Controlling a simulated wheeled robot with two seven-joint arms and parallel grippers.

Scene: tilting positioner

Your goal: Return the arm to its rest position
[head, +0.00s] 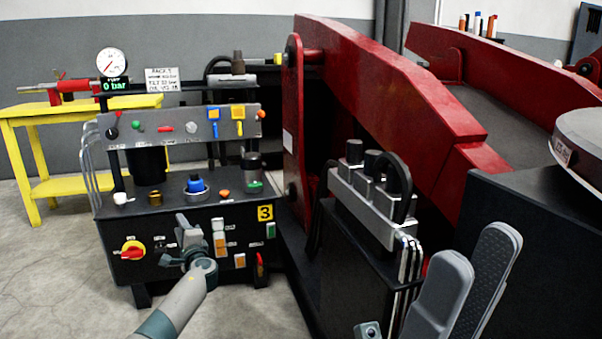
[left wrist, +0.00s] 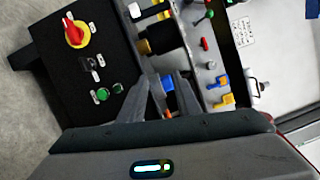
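My left gripper (head: 190,232) is in front of the black control panel (head: 150,225) in the head view, near its small switches and lamps. In the left wrist view its two fingers (left wrist: 168,95) stand apart with nothing held, and the blue knob (left wrist: 170,84) shows beyond the gap. My right gripper (head: 475,262) is at the lower right, its two grey fingertips apart and nothing seen between them. The red-and-yellow rotary switch (head: 132,250) is left of my left gripper. It also shows in the left wrist view (left wrist: 75,31).
A pressure gauge (head: 112,62) stands above a green display reading 0 bar. A yellow table (head: 45,110) is behind at left. The large red positioner frame (head: 390,75) and a grey valve block (head: 365,205) fill the right side. Bare floor shows at lower left.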

